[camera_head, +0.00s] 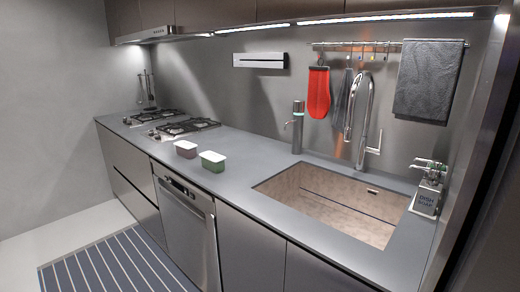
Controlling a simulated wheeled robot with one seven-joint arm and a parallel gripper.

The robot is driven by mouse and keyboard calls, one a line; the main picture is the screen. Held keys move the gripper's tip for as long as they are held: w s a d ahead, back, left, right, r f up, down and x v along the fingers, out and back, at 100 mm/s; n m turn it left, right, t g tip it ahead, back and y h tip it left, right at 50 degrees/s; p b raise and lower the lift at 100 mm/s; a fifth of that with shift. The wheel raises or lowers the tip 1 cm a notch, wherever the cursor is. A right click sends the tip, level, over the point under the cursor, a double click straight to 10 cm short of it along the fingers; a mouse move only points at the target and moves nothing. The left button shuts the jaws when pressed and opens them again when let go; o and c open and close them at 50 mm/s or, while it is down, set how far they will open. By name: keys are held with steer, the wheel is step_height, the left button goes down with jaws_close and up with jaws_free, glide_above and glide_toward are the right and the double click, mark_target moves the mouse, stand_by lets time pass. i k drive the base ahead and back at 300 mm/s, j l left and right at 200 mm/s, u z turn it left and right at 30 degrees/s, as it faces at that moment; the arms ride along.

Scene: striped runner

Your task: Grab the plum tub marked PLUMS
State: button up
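Two small tubs with pale lids stand on the grey counter, near its front edge and left of the sink. The left one is a plum-coloured tub (186,151), and the right one is a green tub (212,164). A small gap separates them. Both look upright. The writing on them is too small to read. My gripper is not in view.
The grey counter (245,150) has a gas hob (185,128) to the left and a sink (325,203) to the right. A tall tap (361,120), a dispenser (298,128) and a soap holder (428,195) stand around the sink. A striped runner (115,265) lies on the floor.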

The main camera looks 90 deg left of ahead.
mark_target(184, 148)
steer(key=u, duration=3)
steer(key=i+j+u, duration=0.35)
steer(key=i, duration=0.2)
steer(key=i+j+u, duration=0.4)
steer(key=i, duration=0.15)
steer(key=i+u, duration=0.35)
steer(key=i, duration=0.25)
steer(key=i+z, duration=0.25)
steer(key=i, duration=0.25)
steer(key=i+j+z, duration=0.25)
steer(key=i, duration=0.25)
steer(key=i+j+z, duration=0.2)
steer(key=i, duration=0.3)
